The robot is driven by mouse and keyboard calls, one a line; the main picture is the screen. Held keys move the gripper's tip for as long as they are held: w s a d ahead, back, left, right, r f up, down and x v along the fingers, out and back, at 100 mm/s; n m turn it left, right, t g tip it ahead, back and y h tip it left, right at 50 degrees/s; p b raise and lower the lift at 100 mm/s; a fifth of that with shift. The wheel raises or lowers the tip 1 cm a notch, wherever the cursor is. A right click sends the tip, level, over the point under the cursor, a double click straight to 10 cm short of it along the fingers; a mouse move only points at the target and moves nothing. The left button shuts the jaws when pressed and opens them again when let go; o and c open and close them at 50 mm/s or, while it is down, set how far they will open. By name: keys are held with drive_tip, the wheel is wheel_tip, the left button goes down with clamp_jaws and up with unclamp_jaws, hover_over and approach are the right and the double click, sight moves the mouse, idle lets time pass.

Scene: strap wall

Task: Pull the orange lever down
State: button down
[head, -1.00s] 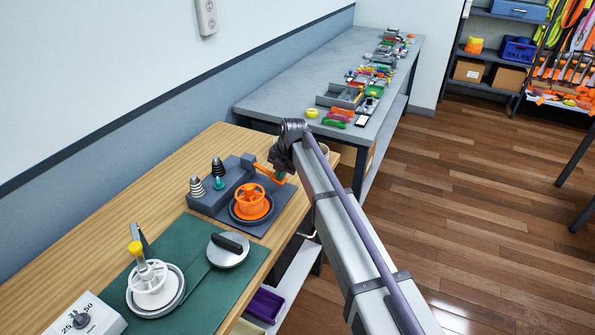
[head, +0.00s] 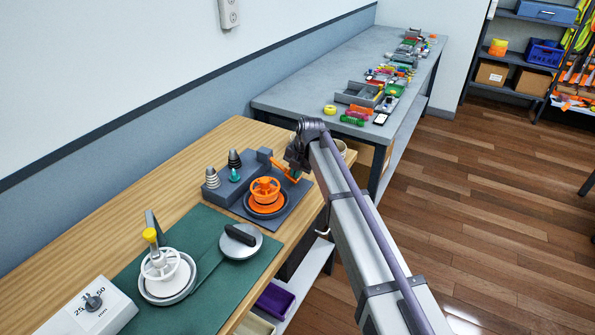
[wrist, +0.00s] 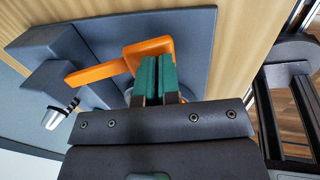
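The orange lever (head: 284,168) reaches out from a grey block on a dark grey base plate (head: 293,204). In the wrist view the lever (wrist: 95,73) runs from the grey block at the left to a wider orange end behind my fingertips. My gripper (head: 296,174) is at this outer end in the head view. In the wrist view my gripper (wrist: 157,80) has its two green fingertips side by side with only a thin dark line between them. They look shut, with no orange seen between them. They overlap the lever's end; whether they touch it is hidden.
An orange spoked wheel (head: 265,189) sits on the same base plate, close to the lever. Cone-shaped stacks (head: 212,177) stand at its left. A green mat (head: 205,270) with a white wheel (head: 166,268) lies nearer. A grey table (head: 300,93) with small parts stands behind.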

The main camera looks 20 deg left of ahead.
drive_tip(key=d+p+v, duration=0.2)
drive_tip(key=p+v, duration=1)
drive_tip(key=v, duration=0.1)
drive_tip(key=shift+s+d, duration=0.3)
drive_tip(key=shift+d, duration=0.15)
drive_tip(key=shift+f, duration=0.1)
